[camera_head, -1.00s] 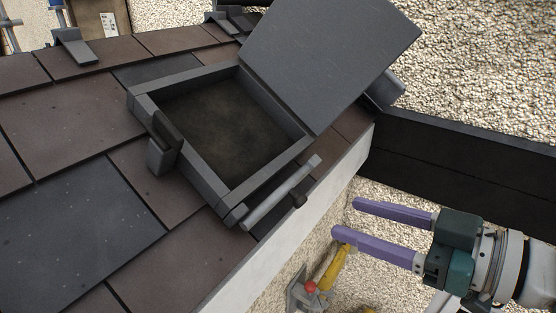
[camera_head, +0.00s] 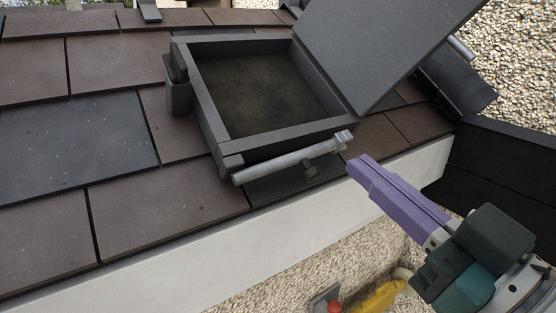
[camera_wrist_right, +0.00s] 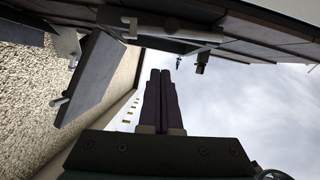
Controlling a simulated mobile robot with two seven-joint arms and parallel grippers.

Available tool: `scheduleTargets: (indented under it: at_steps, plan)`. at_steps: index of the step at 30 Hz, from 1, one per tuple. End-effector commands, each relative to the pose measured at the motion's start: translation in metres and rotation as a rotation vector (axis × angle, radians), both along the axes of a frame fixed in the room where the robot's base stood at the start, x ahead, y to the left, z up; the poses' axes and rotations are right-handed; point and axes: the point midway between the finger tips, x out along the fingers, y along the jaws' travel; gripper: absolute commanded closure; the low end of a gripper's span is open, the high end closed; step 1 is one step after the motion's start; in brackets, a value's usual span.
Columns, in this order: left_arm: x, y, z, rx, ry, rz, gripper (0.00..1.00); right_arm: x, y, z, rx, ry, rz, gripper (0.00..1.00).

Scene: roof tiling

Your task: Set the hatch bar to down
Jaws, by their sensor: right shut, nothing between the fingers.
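The roof hatch has a dark grey square frame (camera_head: 222,118) and a grey lid (camera_head: 380,45) that stands open, tilted up to the right. The hatch bar (camera_head: 290,160) is a light grey rod along the frame's front edge, sloping slightly up to the right. The bar also shows near the top of the right wrist view (camera_wrist_right: 175,33). My right gripper (camera_head: 358,166) has purple fingers, shut and empty, just right of the bar's right end and apart from it. My left gripper is not in view.
Brown and dark tiles (camera_head: 165,215) surround the hatch. A white fascia (camera_head: 270,240) runs below the roof edge. A dark beam (camera_head: 500,170) stands at the right. A red knob and yellow part (camera_head: 378,300) show at the bottom.

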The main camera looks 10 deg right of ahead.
Motion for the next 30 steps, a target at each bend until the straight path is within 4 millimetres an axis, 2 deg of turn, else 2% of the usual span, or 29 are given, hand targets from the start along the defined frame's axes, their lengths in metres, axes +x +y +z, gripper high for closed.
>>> scheduleTargets:
  at_steps: [1, 5, 7, 12, 26, 30]
  plan:
    - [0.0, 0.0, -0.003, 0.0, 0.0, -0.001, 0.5, 0.012, 0.004, 0.003, 0.002, -0.006, 0.0, 1.0]
    - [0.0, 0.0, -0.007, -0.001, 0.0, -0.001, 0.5, 0.036, 0.012, 0.007, 0.001, -0.005, 0.0, 1.0]
    - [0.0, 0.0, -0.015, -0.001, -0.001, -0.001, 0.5, 0.045, 0.014, -0.004, 0.0, 0.0, 0.0, 1.0]
    - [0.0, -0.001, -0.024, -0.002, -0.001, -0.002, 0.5, 0.061, 0.017, -0.014, -0.001, 0.001, 0.001, 1.0]
    - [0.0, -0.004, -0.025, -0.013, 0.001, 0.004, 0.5, 0.067, 0.018, -0.016, -0.001, 0.002, 0.001, 1.0]
    - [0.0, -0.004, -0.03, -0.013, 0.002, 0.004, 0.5, 0.069, 0.01, -0.026, 0.0, 0.003, -0.02, 1.0]
